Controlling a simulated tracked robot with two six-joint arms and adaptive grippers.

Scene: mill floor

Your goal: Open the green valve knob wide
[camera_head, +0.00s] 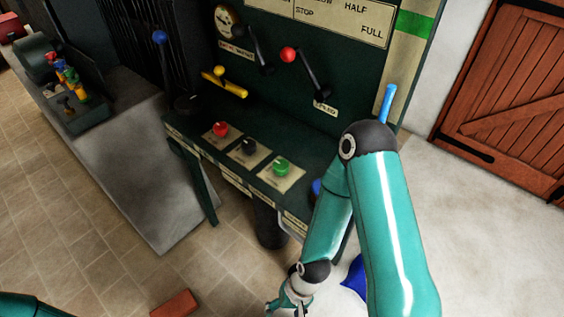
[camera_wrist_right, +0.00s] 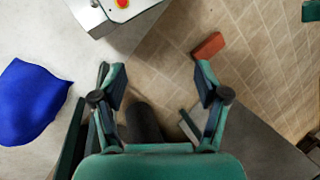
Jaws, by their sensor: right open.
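The green valve knob (camera_head: 281,168) sits on a pale plate at the front right of the dark green console's sloped shelf, right of a black knob (camera_head: 249,146) and a red knob (camera_head: 221,129). A pointer mark on it is too small to read. My right gripper (camera_head: 292,308) is low at the bottom of the head view, below and in front of the console, well apart from the green knob. In the right wrist view my right gripper (camera_wrist_right: 161,78) is open and empty over the floor; the knob does not show there. My left gripper is out of view.
A red-handled lever (camera_head: 305,72), a black lever (camera_head: 258,48) and a yellow handle (camera_head: 224,82) project above the shelf. My right arm hides the console's right end. A brick (camera_head: 175,305) and a blue sack-like thing (camera_head: 355,275) lie on the floor.

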